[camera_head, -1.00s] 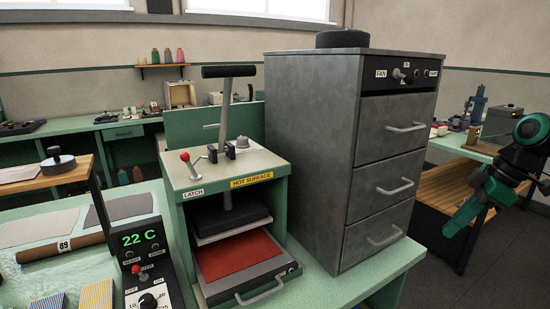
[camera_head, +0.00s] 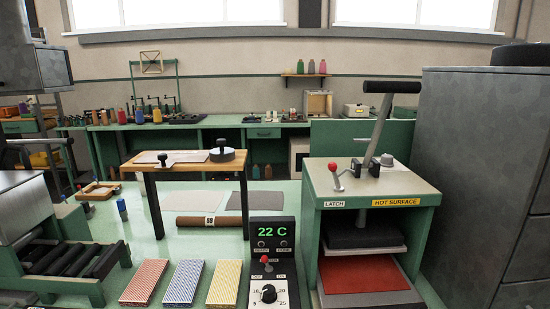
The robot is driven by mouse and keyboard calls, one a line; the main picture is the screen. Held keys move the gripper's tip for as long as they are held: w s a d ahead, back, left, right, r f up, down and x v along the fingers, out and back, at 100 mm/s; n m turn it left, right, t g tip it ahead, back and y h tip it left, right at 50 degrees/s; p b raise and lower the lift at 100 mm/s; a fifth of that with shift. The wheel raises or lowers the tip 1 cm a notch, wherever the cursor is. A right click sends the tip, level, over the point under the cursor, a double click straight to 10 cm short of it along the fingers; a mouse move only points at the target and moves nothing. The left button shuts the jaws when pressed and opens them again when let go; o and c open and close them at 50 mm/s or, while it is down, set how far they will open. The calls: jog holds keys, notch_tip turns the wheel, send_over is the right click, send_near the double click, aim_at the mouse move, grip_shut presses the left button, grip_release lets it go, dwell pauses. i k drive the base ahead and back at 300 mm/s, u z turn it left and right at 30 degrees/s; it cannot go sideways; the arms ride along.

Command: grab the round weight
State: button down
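A round dark weight (camera_head: 222,155) with a small black knob on top sits upright on the right part of a small wooden-topped stand (camera_head: 183,166). It lies flat and nothing touches it from above. My gripper is not in the current view, so its state and its distance from the weight do not show. Another dark round object (camera_head: 520,54) sits on top of the grey drawer cabinet (camera_head: 463,170) at the right edge, partly cut off.
A green press (camera_head: 372,195) labelled HOT SURFACE, with a tall lever (camera_head: 381,112), stands right of the stand. A control box (camera_head: 270,262) reading 22 C is in front. A brown roll (camera_head: 195,221), striped blocks (camera_head: 185,283) and a roller unit (camera_head: 60,265) occupy the green table.

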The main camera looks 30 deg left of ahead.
aim_at(221, 154)
jog(key=u, duration=1.2)
jog(key=k, duration=0.6)
jog(key=u, duration=0.25)
jog(key=i, duration=0.5)
jog(key=u, duration=1)
